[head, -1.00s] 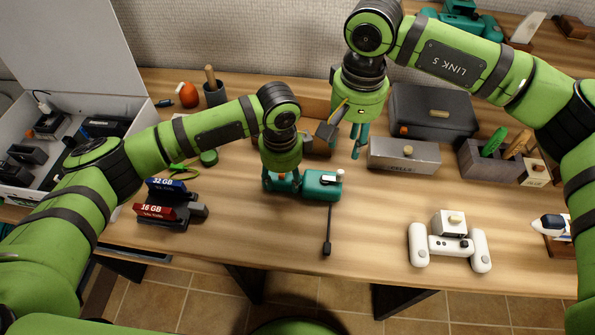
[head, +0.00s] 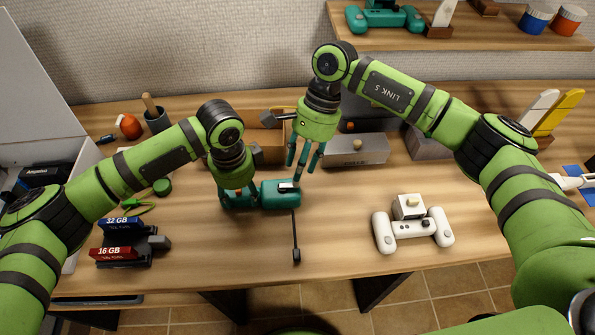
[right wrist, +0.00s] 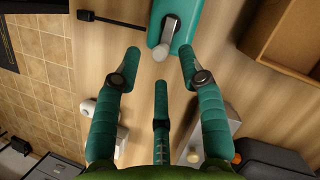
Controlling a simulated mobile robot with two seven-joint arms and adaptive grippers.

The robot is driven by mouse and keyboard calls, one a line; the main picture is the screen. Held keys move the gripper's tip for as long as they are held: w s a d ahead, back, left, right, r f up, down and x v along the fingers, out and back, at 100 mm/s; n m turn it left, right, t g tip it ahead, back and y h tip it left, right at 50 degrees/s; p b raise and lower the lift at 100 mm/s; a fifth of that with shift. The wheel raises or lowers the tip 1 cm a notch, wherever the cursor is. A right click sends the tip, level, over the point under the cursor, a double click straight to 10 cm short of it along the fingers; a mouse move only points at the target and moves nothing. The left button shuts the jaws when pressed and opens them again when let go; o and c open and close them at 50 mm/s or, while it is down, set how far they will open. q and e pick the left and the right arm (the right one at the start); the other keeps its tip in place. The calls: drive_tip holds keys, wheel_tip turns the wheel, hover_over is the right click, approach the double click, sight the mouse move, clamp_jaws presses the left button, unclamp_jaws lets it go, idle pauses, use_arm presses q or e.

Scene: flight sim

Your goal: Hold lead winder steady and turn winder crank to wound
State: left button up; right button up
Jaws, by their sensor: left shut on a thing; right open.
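The lead winder is a teal box (head: 280,194) lying on the wooden table, with a dark cord running from it towards the front edge. Its winder crank (head: 288,187) is a grey lever on top; in the right wrist view the crank (right wrist: 168,38) ends in a pale knob. My left gripper (head: 238,203) is shut on the winder's left part, partly hiding it. My right gripper (head: 303,165) is open and empty, pointing down just behind and right of the crank. In the right wrist view its fingers (right wrist: 160,72) are spread, with the knob just beyond them, untouched.
A white controller-like device (head: 412,235) lies to the right. Red and blue memory-card cases (head: 122,240) are at left. A grey box (head: 355,150) and an open cardboard box (head: 262,137) stand behind. The table in front of the winder is clear except for the cord.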

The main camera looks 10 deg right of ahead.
drive_tip(key=shift+x, duration=1.6)
drive_tip(key=shift+c, duration=0.4)
clamp_jaws()
